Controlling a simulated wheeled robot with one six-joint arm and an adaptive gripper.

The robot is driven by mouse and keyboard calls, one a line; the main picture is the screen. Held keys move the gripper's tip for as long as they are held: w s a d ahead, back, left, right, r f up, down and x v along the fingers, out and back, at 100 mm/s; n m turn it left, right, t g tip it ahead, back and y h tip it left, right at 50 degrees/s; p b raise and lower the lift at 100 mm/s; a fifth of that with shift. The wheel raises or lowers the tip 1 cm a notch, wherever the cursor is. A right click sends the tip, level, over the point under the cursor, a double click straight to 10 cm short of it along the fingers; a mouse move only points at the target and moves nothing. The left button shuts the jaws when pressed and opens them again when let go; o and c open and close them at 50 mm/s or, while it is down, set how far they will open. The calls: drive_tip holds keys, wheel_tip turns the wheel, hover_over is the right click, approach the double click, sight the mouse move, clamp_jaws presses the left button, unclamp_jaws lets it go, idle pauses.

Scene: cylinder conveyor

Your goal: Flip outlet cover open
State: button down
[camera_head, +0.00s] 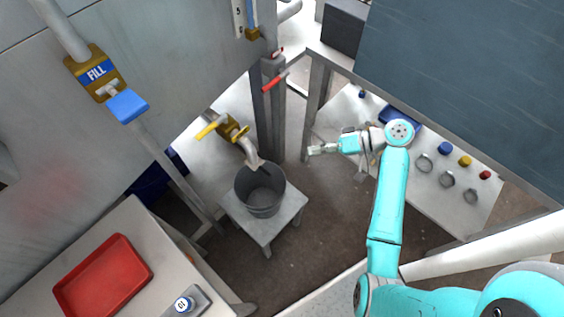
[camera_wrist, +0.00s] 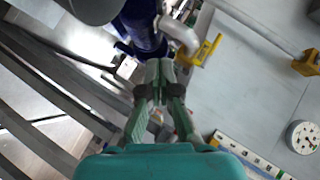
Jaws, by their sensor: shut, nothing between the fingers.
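My gripper (camera_head: 322,149) is to the right of the outlet pipe and bucket in the head view, apart from both. In the wrist view my gripper (camera_wrist: 160,72) has its fingers together, with nothing held. The outlet tap (camera_head: 236,130) has a yellow handle (camera_head: 207,130) and a grey spout (camera_head: 250,153) that bends down over the bucket. In the wrist view the grey spout (camera_wrist: 180,36) and yellow handle (camera_wrist: 208,48) lie beyond the fingertips, up and to the right. I cannot make out whether an outlet cover is open or shut.
A grey bucket (camera_head: 261,204) stands on a small stool (camera_head: 234,211) below the spout. A grey post (camera_head: 269,120) stands between tap and gripper. A shelf (camera_head: 340,128) with small coloured parts lies behind the gripper. A red tray (camera_head: 70,292) is at lower left.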

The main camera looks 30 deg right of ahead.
approach(260, 167)
drive_tip(key=w+a, duration=0.1)
drive_tip(key=w, duration=0.2)
drive_tip(key=shift+s+a+f, duration=0.25)
drive_tip(key=shift+a+f, duration=0.4)
drive_tip(key=shift+a, duration=0.05)
drive_tip(key=shift+s+a+f, duration=0.3)
drive_tip(key=shift+a+f, duration=0.35)
drive_tip(key=shift+s+a, duration=0.1)
drive_tip(key=shift+s, duration=0.05)
